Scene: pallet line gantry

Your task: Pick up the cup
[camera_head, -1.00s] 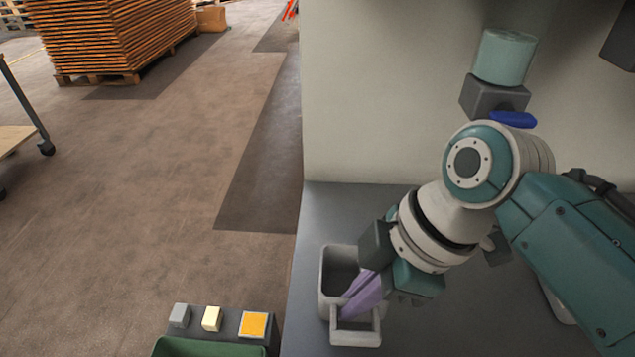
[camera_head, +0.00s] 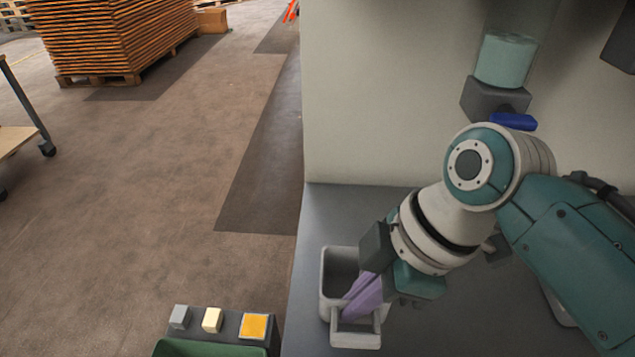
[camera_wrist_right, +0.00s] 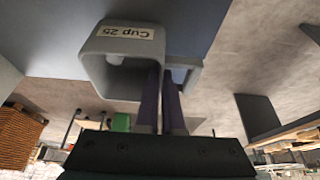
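The cup (camera_head: 326,300) is a grey, square-sided, open-topped vessel with a loop handle (camera_head: 357,340). It stands upright on the dark grey counter (camera_head: 470,325) near its left edge. In the right wrist view the cup (camera_wrist_right: 98,72) carries a label reading "Cup 25". My right gripper (camera_head: 354,305) has its purple fingers down at the handle. In the right wrist view the fingers (camera_wrist_right: 163,88) are close together, with a thin part of the handle seemingly between them. The fingertips are partly hidden by the cup. My left gripper is not in view.
A dispenser with a teal container (camera_head: 505,60) and blue lever (camera_head: 513,120) stands behind my right arm. A pale wall (camera_head: 390,100) backs the counter. At the lower left, a panel with several buttons (camera_head: 212,320) adjoins a green bin (camera_head: 205,348).

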